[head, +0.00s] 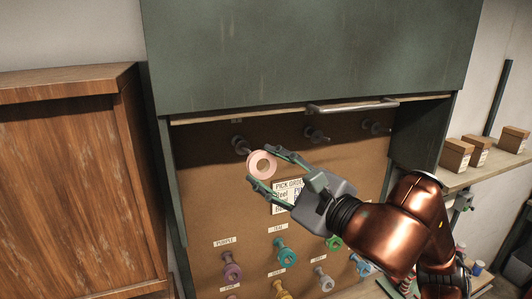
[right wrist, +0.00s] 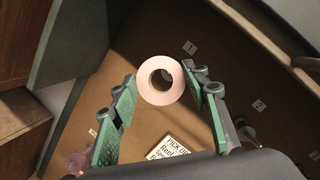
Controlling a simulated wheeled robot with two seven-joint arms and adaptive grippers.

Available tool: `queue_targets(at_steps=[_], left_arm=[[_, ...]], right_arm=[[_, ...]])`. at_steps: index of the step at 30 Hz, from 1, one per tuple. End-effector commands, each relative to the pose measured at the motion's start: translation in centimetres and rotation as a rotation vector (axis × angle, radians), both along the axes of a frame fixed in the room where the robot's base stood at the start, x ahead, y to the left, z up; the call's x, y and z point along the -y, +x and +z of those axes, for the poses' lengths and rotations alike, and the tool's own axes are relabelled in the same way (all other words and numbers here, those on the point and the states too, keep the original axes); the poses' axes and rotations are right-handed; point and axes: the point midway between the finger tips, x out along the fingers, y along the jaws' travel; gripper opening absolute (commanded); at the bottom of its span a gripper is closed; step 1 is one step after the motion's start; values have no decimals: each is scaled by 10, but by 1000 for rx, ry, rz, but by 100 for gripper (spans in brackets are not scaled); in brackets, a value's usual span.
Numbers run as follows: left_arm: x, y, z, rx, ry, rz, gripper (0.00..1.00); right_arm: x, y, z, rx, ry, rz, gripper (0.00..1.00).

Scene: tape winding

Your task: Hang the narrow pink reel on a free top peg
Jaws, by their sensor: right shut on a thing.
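The narrow pink reel (head: 262,165) is held between the fingertips of my right gripper (head: 268,171), in front of the board's upper left. In the right wrist view the reel (right wrist: 160,63) faces the camera, with its round hole showing between the green fingers (right wrist: 160,84). Three dark top pegs show in the head view: left (head: 239,143), middle (head: 314,134) and right (head: 376,128). The middle and right pegs are bare. The reel is just below and right of the left peg's visible part; I cannot tell whether the peg enters its hole. My left gripper is out of view.
Lower pegs hold coloured reels, including purple (head: 231,270) and teal (head: 285,254). A pick order card (head: 284,197) is on the board. A metal handle bar (head: 352,106) runs above the pegs. A wooden cabinet (head: 75,190) stands left; boxes (head: 456,154) sit on the right shelf.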

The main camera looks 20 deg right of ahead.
Motion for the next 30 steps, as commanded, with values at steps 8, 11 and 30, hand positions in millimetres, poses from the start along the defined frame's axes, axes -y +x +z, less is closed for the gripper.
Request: queue_targets(at_steps=[8, 11, 30], left_arm=[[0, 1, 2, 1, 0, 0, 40], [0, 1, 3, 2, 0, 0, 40], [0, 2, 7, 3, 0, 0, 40]], right_arm=[[1, 1, 9, 12, 1, 1, 25], [1, 7, 8, 11, 2, 2, 25], [1, 48, -1, 11, 1, -2, 25]])
